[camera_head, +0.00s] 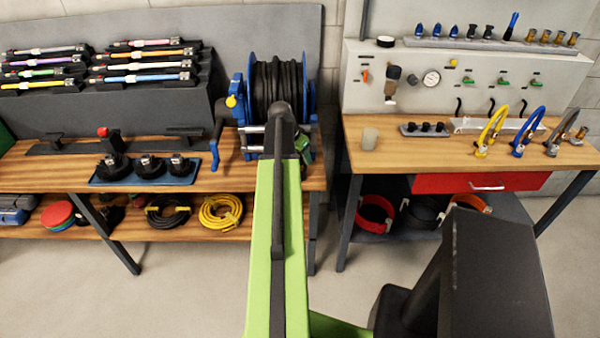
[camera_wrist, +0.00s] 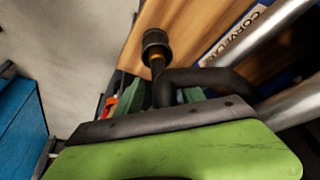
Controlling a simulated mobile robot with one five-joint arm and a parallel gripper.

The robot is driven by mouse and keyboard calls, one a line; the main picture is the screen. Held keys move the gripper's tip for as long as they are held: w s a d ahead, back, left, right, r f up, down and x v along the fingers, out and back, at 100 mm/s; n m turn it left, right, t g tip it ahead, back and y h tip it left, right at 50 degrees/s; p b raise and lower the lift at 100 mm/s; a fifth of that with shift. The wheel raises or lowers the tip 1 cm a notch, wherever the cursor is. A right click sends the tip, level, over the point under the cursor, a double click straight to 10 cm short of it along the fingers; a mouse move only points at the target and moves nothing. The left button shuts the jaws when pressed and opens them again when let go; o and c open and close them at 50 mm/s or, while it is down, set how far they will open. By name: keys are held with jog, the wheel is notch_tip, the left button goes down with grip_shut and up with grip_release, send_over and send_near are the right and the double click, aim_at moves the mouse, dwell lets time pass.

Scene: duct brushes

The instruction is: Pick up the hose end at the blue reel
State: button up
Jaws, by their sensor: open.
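The blue reel (camera_head: 310,75) stands on the wooden bench, wound with thick black hose (camera_head: 270,85). In the wrist view the hose end is a dark knurled fitting (camera_wrist: 156,40) with a brass ring. It sticks out over the wooden bench top, and its lower part runs behind the dark edge of my green gripper body. My gripper (camera_head: 304,147) is at the reel's lower right front, mostly hidden by my arm in the head view. It is open, close to the hose end. The fingertips are not clear, and I cannot tell whether they touch the fitting.
Metal bars (camera_wrist: 265,35) of the reel and its labelled blue base (camera_wrist: 232,32) lie close on the right in the wrist view. A blue crank (camera_head: 218,145) hangs at the reel's left. A second bench (camera_head: 385,150) stands right, across a gap.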

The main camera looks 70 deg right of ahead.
jog(key=shift+b+x, duration=0.4)
jog(key=shift+x, duration=0.7)
jog(key=shift+r, duration=0.1)
grip_shut()
